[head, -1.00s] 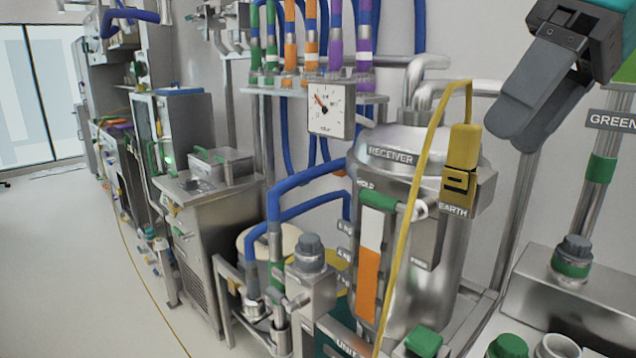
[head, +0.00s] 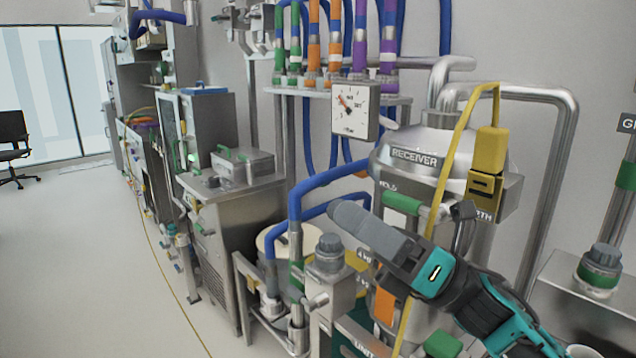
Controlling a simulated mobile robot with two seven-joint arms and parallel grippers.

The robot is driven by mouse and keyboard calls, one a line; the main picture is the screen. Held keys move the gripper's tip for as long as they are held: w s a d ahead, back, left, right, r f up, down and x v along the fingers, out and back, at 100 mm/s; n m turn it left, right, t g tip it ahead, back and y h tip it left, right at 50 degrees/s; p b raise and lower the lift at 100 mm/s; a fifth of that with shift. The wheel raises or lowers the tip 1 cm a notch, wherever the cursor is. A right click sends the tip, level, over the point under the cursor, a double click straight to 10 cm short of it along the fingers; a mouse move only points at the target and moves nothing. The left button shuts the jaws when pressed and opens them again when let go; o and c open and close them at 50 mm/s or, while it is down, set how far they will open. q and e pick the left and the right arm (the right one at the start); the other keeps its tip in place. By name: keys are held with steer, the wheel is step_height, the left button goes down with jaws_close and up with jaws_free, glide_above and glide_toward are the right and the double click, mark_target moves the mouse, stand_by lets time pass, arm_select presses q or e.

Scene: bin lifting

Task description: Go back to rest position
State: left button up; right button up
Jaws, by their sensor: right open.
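My right gripper (head: 350,220) is in the head view, on an arm that comes up from the lower right. It is seen side-on, with its grey fingers pointing up and to the left. It is open, and I see nothing held in it. It appears in front of the steel receiver vessel (head: 410,158) and hides part of its body and of the orange strip (head: 385,307). I cannot tell how far the gripper is from the vessel. My left gripper is not in view.
A yellow cable (head: 455,150), blue hoses (head: 325,180) and a valve (head: 329,255) crowd the space around the gripper. A dial gauge (head: 355,110) hangs above. A steel cabinet (head: 235,230) stands to the left. Open floor (head: 90,270) lies farther left, with a chair (head: 14,145) at the edge.

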steer(key=w+d+f+m+t+h, duration=0.1)
steer(key=d+f+m+t+h, duration=0.3)
steer(key=f+m+t+h, duration=0.65)
steer(key=w+d+f+m+t+h, duration=0.1)
steer(key=d+f+m+t+h, duration=0.3)
steer(key=f+m, duration=1.2)
steer(key=s+d+f+m+g+h, duration=0.2)
steer(key=s+f+m+g+h, duration=0.2)
steer(key=s+f+m, duration=0.3)
steer(key=s+d+f+m+g+h, duration=0.3)
steer(key=s+f+m+g, duration=0.1)
steer(key=s+f+m, duration=0.4)
step_height(320, 180, down, 3)
steer(key=shift+s+d+r+m+h, duration=0.1)
steer(key=shift+s+d+m+h, duration=0.2)
steer(key=shift+m, duration=0.95)
steer(key=shift+w, duration=0.1)
